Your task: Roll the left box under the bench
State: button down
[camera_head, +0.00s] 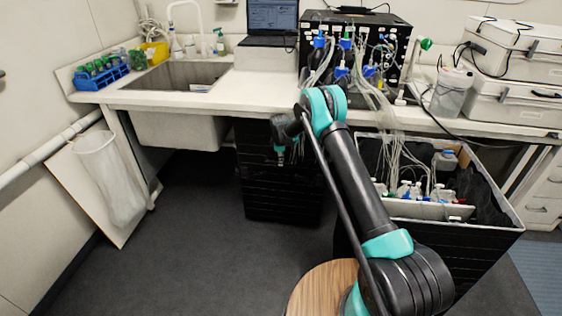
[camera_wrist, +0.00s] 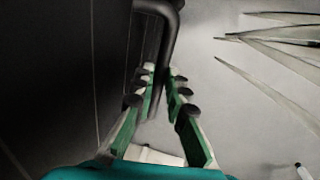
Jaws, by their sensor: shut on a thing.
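The left box (camera_head: 268,195) is a black, ribbed box standing on the floor at the bench's front, below the laptop. Its top passes beneath the worktop edge; how deep it reaches is hidden. My gripper (camera_head: 280,157) is low in front of its upper face. In the wrist view my gripper (camera_wrist: 162,80) has its green fingers on both sides of a black bar handle (camera_wrist: 171,18) and is shut on it. A dark panel (camera_wrist: 60,70) fills the left of that view. The bench (camera_head: 180,100) has a white top with a sink.
A second black box (camera_head: 475,243), open and holding bottles and tubes, stands out from the bench at right. Pale tubes (camera_head: 400,118) hang down to it. A waste bag (camera_head: 105,170) on a board is at left. Floor (camera_head: 190,235) between is clear.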

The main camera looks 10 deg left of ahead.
jog(key=c, duration=1.5)
grip_release()
jog(key=shift+c, duration=0.2)
notch_tip(320, 180, up, 12)
jog(key=s, duration=0.2)
jog(key=shift+s, duration=0.25)
jog(key=shift+s+f, duration=0.1)
jog(key=shift+f, duration=0.05)
